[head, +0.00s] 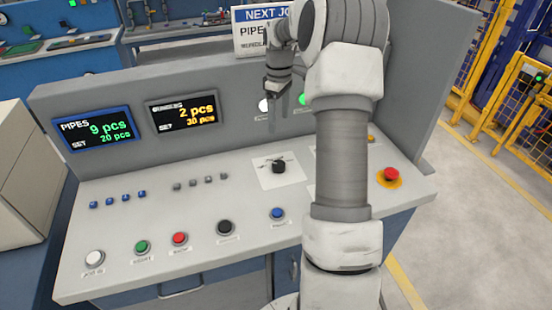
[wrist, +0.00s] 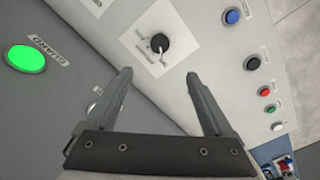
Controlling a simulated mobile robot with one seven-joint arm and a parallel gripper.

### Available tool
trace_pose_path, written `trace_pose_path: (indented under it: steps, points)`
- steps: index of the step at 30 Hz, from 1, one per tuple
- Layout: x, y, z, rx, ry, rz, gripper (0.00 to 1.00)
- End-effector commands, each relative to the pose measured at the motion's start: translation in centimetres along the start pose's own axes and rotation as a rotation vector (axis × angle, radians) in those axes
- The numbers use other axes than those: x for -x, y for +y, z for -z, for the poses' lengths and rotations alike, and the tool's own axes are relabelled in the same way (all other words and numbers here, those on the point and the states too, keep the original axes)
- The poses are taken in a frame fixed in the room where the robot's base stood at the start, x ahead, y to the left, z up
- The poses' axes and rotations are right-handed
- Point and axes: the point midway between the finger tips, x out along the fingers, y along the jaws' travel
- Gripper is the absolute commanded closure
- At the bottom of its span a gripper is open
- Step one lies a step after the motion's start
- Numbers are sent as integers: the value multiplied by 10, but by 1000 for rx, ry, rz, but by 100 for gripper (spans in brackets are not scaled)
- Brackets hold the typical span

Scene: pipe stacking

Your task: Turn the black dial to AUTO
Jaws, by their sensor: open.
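The black dial (head: 278,166) sits on a white plate on the sloped console top in the head view. It also shows in the wrist view (wrist: 160,42), with a light pointer line on it and small label marks around it that I cannot read. My gripper (head: 286,103) is in front of the console's upright panel, above and behind the dial and apart from it. In the wrist view my gripper (wrist: 158,85) has its two fingers spread wide with nothing between the tips. The dial lies beyond the fingertips.
A blue button (head: 277,213), black button (head: 226,228), red button (head: 180,239), green button (head: 142,247) and white button (head: 95,258) line the front edge. A red emergency stop (head: 390,174) is at the right. A lit green button (wrist: 26,58) and two displays are on the upright panel.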

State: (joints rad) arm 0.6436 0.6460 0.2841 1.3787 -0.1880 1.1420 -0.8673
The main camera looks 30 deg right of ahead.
Motion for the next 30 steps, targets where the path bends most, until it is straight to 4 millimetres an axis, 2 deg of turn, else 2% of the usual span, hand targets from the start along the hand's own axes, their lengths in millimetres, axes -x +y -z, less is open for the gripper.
trace_pose_path:
  steps: [5,22,30]
  points:
    - [-20,1,0,2,-2,5,13]
    - [-139,0,0,0,-1,5,13]
    - [-170,0,0,0,0,2,13]
